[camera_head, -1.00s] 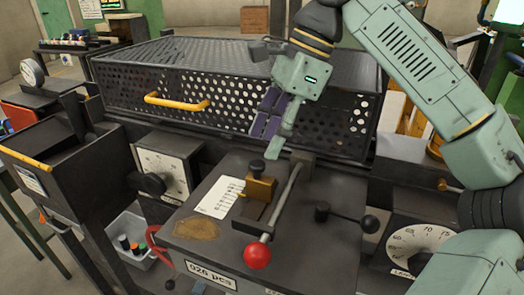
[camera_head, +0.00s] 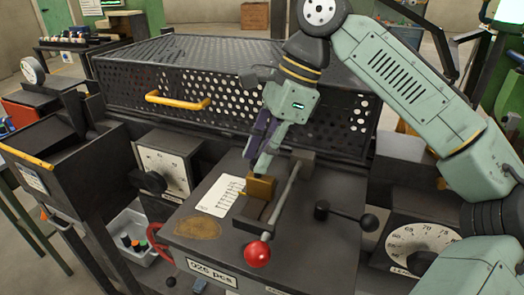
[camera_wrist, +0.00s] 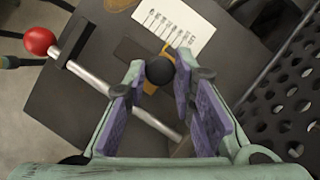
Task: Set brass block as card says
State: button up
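The brass block (camera_head: 261,187) sits on a dark slide on the sloping panel, beside a white scale card (camera_head: 212,197). My gripper (camera_head: 264,168) is right above the block, fingers pointing down. In the wrist view, the fingertips (camera_wrist: 160,66) stand on either side of the block's round black knob (camera_wrist: 160,71), with a narrow gap showing. I cannot tell whether they touch it. The brass shows only as a small part under the knob. The card (camera_wrist: 178,22) lies just beyond it, its print too small to read.
A metal bar lever with a red ball (camera_head: 257,254) runs close along the block's right side. A black-knobbed handle (camera_head: 345,216) stands further right. The perforated cage (camera_head: 230,85) is behind the panel. Dials stand left and right.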

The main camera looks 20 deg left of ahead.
grip_shut()
jog(key=shift+w, duration=0.2)
dwell(0.4)
jog(key=o, duration=0.6)
grip_release()
jog(key=v, duration=1.2)
jog(key=shift+f, duration=0.1)
